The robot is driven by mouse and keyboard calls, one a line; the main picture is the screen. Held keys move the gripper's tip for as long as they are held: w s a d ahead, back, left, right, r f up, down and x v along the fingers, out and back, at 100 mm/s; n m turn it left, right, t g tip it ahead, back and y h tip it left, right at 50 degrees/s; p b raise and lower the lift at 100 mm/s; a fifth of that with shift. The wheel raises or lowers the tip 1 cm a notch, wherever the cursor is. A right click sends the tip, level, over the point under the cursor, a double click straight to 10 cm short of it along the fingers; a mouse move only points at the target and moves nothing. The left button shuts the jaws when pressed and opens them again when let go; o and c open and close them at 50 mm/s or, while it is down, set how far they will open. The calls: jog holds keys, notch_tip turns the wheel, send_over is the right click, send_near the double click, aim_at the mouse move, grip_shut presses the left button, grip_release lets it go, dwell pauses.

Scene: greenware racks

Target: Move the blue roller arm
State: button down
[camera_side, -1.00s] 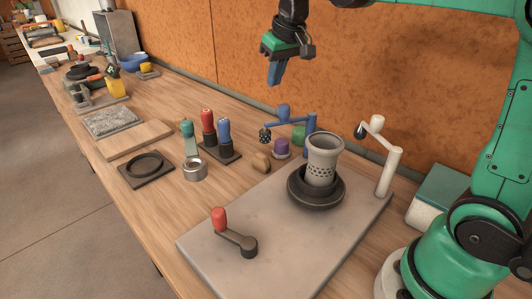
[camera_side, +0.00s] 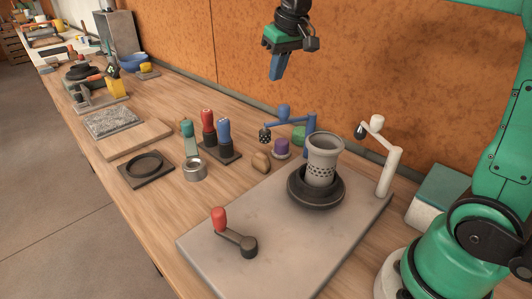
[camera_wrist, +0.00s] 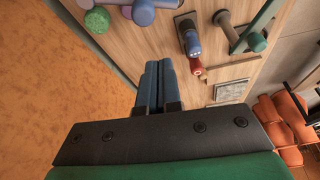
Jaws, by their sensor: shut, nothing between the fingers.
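The blue roller arm (camera_side: 290,123) stands against the back of the bench, behind the grey perforated cup. It has an upright post on the right, a level bar with a blue knob on top, and a dark textured roller (camera_side: 265,135) hanging at its left end. The cup hides the post's foot. My gripper (camera_side: 275,77) is in the air above and behind it, fingers pointing down, shut and empty. In the wrist view the blue fingers (camera_wrist: 158,66) lie together. A blue-violet bar and knob show at that view's top edge, partly cut off.
The perforated cup (camera_side: 322,158) sits on a black wheel on the grey slab (camera_side: 300,235). A white roller arm (camera_side: 388,160) stands to the right, a red-handled crank (camera_side: 235,236) in front. A purple knob (camera_side: 281,147) and green piece (camera_side: 298,134) are close by. A stand holds red and blue handles (camera_side: 223,133).

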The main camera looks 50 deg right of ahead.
jog(key=x, duration=0.7)
jog(key=shift+s, duration=0.35)
jog(key=shift+a+f, duration=0.15)
